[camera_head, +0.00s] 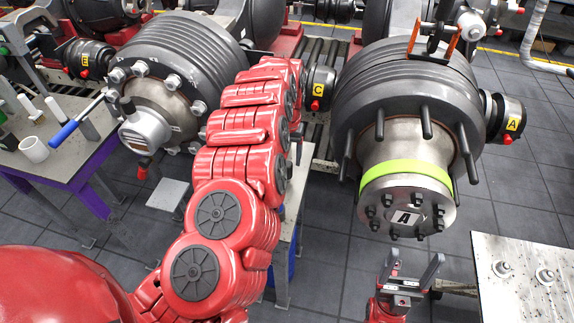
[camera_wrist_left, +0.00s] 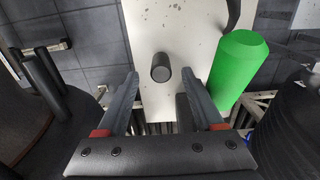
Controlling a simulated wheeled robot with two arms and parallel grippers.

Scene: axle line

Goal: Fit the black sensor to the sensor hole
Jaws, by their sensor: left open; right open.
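The black sensor appears to be the small dark cylinder (camera_wrist_left: 161,67) standing on a white tabletop (camera_wrist_left: 150,25) in the left wrist view. My left gripper (camera_wrist_left: 161,80) is open, with its two fingers reaching to either side of the cylinder. I cannot tell whether they touch it. In the head view my red left arm hides this gripper and the cylinder. My right gripper (camera_head: 410,272) is open and empty, below the right hub (camera_head: 407,200) with its A plate and lime band. I cannot make out the sensor hole.
A green cylinder (camera_wrist_left: 240,62) lies close right of the left gripper. Large axle hubs stand left (camera_head: 155,105) and right. A workbench (camera_head: 75,140) with a white cup (camera_head: 33,149) is at left. A metal-topped table (camera_head: 535,275) is at lower right.

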